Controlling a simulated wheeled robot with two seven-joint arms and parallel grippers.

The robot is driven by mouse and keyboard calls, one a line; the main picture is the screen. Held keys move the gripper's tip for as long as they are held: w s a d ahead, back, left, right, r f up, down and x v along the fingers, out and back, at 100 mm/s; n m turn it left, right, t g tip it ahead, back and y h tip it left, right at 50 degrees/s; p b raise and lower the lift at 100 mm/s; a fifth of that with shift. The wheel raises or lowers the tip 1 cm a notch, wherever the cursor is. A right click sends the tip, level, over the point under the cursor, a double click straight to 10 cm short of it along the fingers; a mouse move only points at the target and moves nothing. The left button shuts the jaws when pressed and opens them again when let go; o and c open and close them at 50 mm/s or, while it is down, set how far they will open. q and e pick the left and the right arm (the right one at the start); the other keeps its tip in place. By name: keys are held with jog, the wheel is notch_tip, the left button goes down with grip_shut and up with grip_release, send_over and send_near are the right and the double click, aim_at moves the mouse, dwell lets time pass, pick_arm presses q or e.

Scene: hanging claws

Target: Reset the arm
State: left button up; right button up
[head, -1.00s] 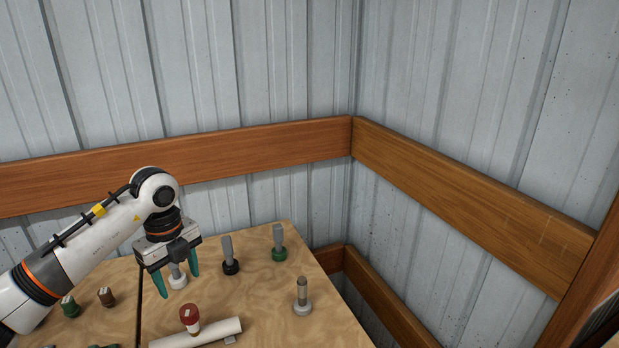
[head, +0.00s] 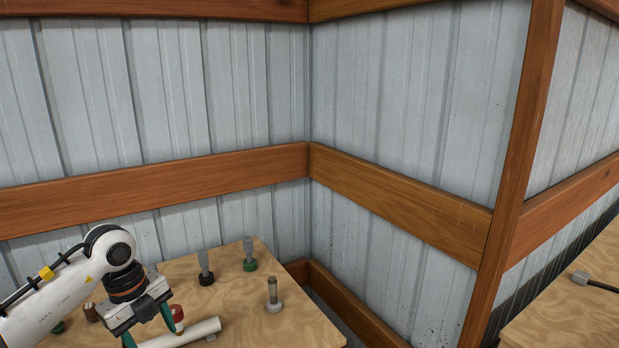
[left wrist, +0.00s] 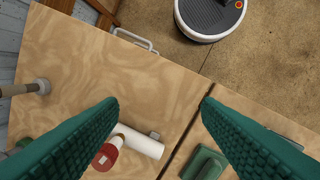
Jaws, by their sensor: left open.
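My left gripper (head: 149,328) is low at the left in the head view, above the wooden table (head: 240,325). Its two teal fingers are apart, with nothing held between them. The fingers also show in the left wrist view (left wrist: 160,102), spread wide with bare tabletop, a white tube (left wrist: 146,145) and a red-capped piece (left wrist: 105,157) below them. My right arm is not in view.
Upright pegs with black (head: 205,277), green (head: 249,265) and pale (head: 274,306) bases stand on the table. Metal walls with wooden rails (head: 150,190) close off the back. Another wooden table (head: 570,315) is at the right.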

pick_arm(q)
jog(key=s+d+f+m+h, duration=0.15)
jog(key=d+m+h, duration=0.45)
jog(key=d, duration=1.1)
jog(key=s+d+r+n+t+h, duration=0.2)
jog(key=d+r+n+t+h, duration=0.6)
jog(key=r+h, duration=0.35)
jog(key=w+a+f+n+t+y, duration=0.2)
jog(key=a+f+n+t+y, duration=0.3)
jog(key=a+n+t+y, duration=0.7)
jog(key=s+a+f+n+g+y, duration=0.2)
jog(key=f+n+y, duration=0.2)
jog(key=f, duration=0.1)
jog(key=s+a+f+n+g+y, duration=0.2)
jog(key=f+n+g+y, duration=0.1)
jog(key=f+n, duration=0.15)
jog(key=s+f+g, duration=0.6)
jog(key=s+f, duration=0.2)
jog(key=s, duration=0.3)
jog(key=s+f+g, duration=0.6)
jog(key=s+f, duration=0.1)
jog(key=s, duration=0.3)
notch_tip(320, 180, down, 26)
jog(key=s+g, duration=0.1)
jog(key=s+a+f, duration=0.2)
jog(key=s+f, duration=0.6)
jog(key=s+a+f+g, duration=0.1)
jog(key=s+f, duration=0.7)
jog(key=shift+s+a, duration=0.35)
jog(key=shift+a, duration=0.05)
